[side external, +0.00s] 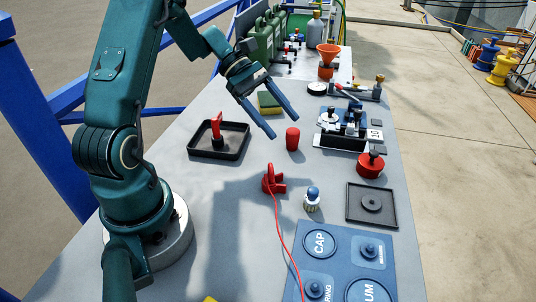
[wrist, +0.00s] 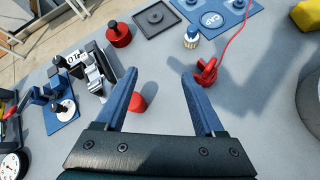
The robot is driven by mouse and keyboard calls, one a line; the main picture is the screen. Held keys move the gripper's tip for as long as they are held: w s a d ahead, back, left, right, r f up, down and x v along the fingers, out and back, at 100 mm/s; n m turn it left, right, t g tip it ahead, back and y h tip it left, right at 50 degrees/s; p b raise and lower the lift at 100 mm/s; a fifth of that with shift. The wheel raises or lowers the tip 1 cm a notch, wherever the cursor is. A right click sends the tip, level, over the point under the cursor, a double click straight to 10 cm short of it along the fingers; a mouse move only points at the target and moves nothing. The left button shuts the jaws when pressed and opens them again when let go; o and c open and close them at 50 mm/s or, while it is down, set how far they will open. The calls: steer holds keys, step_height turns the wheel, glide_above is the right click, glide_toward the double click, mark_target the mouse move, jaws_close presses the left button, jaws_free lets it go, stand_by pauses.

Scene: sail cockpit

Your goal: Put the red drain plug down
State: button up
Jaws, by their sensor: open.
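My gripper (side external: 270,108) is open and empty, held above the table, and its two blue fingers frame bare tabletop in the wrist view (wrist: 160,73). Several red things stand apart from it, and I cannot tell for sure which is the drain plug. An upright red piece (side external: 217,130) stands in a black tray (side external: 192,153) at the left. A plain red cylinder (side external: 292,138) stands on the table near the fingertips; the left finger partly hides it in the wrist view (wrist: 138,102). A red clip with a red cord (side external: 273,181) lies further forward, also in the wrist view (wrist: 207,70).
A blue mat (side external: 340,250) marked CAP lies at the front. Beside it are a blue-topped white bottle (side external: 312,198), a black tray (side external: 355,212) and a red knob (side external: 370,166). A metal fixture (side external: 345,132) and a sponge (side external: 269,102) stand further back. Bare grey tabletop lies between.

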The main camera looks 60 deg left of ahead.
steer(key=s+d+r+m+y, duration=0.1)
steer(key=s+d+m, duration=0.1)
steer(key=s+d+r+m+g+y, duration=0.1)
steer(key=s+d+r+m+y, duration=0.1)
steer(key=d+m, duration=0.1)
steer(key=s+d+r+m+g+y, duration=0.1)
steer(key=s+d+m, duration=0.1)
steer(key=m, duration=0.1)
steer(key=shift+d+r, duration=0.35)
steer(key=shift+d, duration=0.05)
steer(key=s+d+r+m+t+y, duration=0.2)
steer(key=s+m+y, duration=0.3)
steer(key=s+m, duration=0.3)
steer(key=m+t, duration=0.1)
steer(key=m, duration=0.2)
steer(key=shift+s+r+t+y, duration=0.25)
steer(key=shift+t+y, duration=0.05)
steer(key=shift+t, duration=0.1)
